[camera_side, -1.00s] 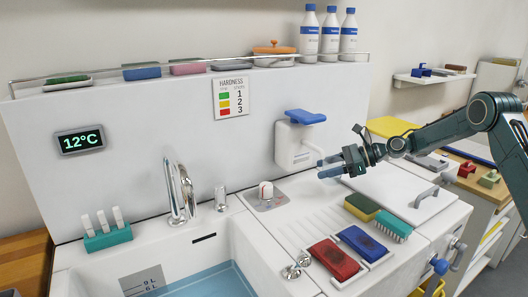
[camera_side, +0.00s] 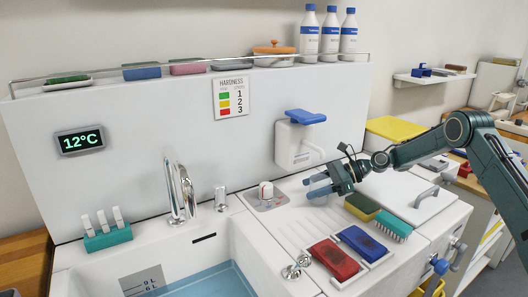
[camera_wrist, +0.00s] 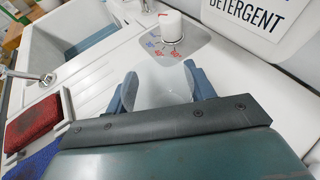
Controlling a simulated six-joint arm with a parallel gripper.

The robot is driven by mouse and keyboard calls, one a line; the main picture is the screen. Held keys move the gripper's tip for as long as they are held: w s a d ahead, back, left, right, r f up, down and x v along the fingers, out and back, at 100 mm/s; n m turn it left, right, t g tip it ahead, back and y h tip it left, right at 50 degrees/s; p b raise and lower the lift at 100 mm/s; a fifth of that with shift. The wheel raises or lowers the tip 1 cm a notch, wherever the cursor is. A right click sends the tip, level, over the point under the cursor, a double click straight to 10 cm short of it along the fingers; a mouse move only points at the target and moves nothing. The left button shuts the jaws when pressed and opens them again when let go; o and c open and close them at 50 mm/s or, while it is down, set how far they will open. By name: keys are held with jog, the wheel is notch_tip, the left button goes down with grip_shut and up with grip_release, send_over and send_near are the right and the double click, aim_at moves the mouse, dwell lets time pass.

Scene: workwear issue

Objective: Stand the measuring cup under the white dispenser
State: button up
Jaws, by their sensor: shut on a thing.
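The measuring cup (camera_wrist: 158,85) is a pale, translucent vessel between the two blue fingers in the wrist view. My gripper (camera_wrist: 160,92) is shut on it, one finger on each side. In the side view my gripper (camera_side: 318,185) is low over the ribbed white drainboard, below and in front of the dispenser; the cup is hard to make out there. I cannot tell whether the cup touches the board. The white dispenser (camera_side: 295,148) with a blue lever is fixed to the back panel. Its label (camera_wrist: 262,12), reading DETERGENT, shows at the wrist view's top right.
A yellow-green sponge (camera_side: 361,207) and a teal brush (camera_side: 394,226) lie to the right.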

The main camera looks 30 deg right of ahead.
jog(key=shift+f, duration=0.3)
jog(key=shift+f, duration=0.1)
jog(key=o, duration=1)
jog(key=v, duration=1.2)
